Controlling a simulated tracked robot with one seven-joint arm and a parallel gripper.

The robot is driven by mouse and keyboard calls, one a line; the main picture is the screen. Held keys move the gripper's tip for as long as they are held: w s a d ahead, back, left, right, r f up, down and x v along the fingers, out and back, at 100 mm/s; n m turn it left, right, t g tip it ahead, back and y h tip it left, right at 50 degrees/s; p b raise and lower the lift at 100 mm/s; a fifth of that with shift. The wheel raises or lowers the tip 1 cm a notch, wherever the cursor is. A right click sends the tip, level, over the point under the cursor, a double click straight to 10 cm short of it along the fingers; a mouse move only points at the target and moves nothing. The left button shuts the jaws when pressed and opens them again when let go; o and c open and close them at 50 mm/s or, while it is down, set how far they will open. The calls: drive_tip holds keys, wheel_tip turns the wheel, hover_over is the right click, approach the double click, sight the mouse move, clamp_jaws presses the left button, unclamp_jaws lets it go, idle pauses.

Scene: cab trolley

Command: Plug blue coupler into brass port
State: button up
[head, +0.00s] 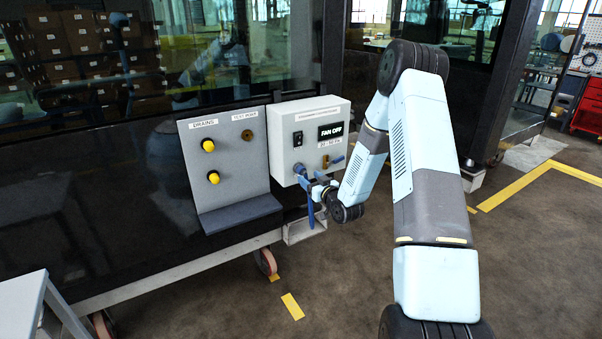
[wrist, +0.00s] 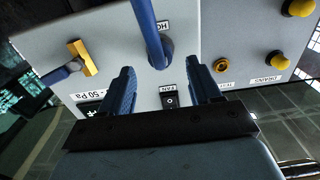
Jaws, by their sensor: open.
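The blue coupler (wrist: 161,49) sits against the front of the white control box (head: 318,112), beside a partly hidden label. A blue hose (wrist: 147,18) runs from it; the coupler also shows in the head view (head: 299,168), partly hidden by my wrist. My gripper (wrist: 162,74) is open, its two blue fingers apart on either side of the coupler's line. No contact with the coupler is visible. In the head view my gripper (head: 312,184) is just below the box's lower left. The brass port (head: 247,134) is empty on the grey panel; it also shows in the wrist view (wrist: 221,65).
The grey panel (head: 222,160) carries two yellow drain knobs (head: 208,146) and has a ledge below. Dark glass stands behind. Open floor lies in front.

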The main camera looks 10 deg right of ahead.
sight(306, 174)
drive_tip(key=shift+x, duration=2.5)
drive_tip(key=shift+c, duration=0.3)
clamp_jaws()
drive_tip(key=shift+v, duration=2.95)
